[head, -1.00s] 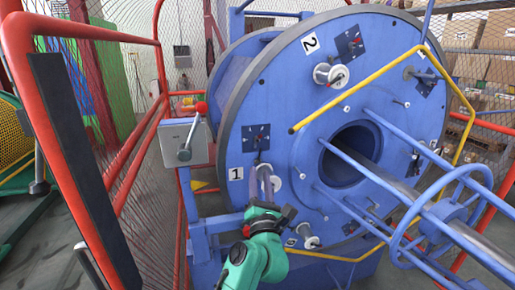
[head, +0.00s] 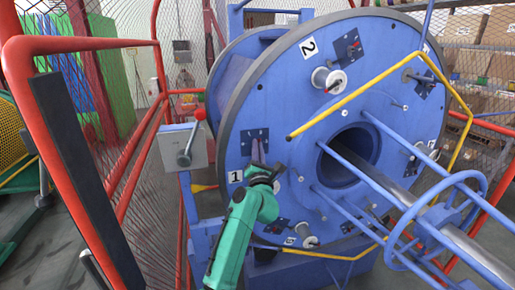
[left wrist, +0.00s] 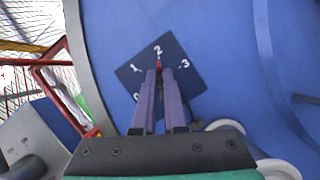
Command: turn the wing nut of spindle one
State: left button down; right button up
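Spindle one is beside the label "1" (head: 236,176) on the face of the big blue disc. Its dark square plate (head: 248,134) also fills the middle of the left wrist view (left wrist: 190,83), with the marks 0, 1, 2 and 3 showing. A small red pointer (left wrist: 159,65) sits at the plate's middle, below the 2. My left gripper (head: 257,150) reaches up to this plate. In the left wrist view its two fingers (left wrist: 159,72) lie close together, with their tips at the red pointer. The wing nut is mostly hidden by the fingertips, and I cannot tell if they grip it.
A white spool (head: 328,80) and the label "2" sit higher on the disc. A yellow bar (head: 340,115) crosses the disc's face. A grey box with a red-knobbed lever (head: 184,158) stands left of the disc. A red fence frame (head: 75,150) runs along the left.

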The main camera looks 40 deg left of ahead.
pick_arm(q)
jog(key=shift+f, duration=0.1)
pick_arm(e)
jog(key=shift+f, duration=0.15)
